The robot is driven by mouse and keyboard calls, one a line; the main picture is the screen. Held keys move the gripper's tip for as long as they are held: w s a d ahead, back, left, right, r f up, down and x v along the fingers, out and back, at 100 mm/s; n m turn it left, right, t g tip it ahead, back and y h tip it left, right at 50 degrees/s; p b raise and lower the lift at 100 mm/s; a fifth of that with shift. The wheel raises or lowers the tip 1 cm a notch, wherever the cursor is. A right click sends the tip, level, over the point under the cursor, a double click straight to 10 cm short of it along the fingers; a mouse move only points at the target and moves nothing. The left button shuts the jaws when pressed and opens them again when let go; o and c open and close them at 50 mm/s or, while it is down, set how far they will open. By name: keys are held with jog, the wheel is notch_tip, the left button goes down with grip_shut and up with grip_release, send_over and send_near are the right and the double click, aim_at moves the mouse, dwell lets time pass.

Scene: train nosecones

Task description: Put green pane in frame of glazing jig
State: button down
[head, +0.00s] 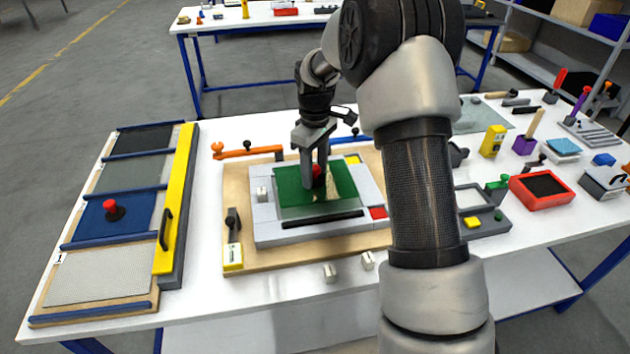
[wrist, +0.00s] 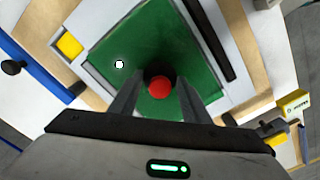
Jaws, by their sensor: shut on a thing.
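The green pane (head: 290,187) lies over the opening of the grey frame of the glazing jig (head: 270,232), on a wooden board. In the wrist view the green pane (wrist: 125,45) fills the middle, with a red knob (wrist: 159,87) on a dark base. My gripper (head: 315,180) is shut on the red knob, its fingers on either side of it. A pale strip shows along the pane's near edge in the head view. I cannot tell whether the pane is fully seated. My arm hides the jig's right side.
A rack (head: 57,288) at the left holds several panels, including a blue one (head: 95,222) with a red knob, beside a yellow bar (head: 178,190). An orange clamp (head: 245,152) is behind the jig. Small white blocks (head: 330,272) lie in front. A red tray (head: 520,203) stands right.

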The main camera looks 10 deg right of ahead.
aim_at(315, 178)
jog(key=shift+f, duration=1.6)
jog(key=shift+f, duration=0.15)
jog(key=c, duration=1)
grip_release()
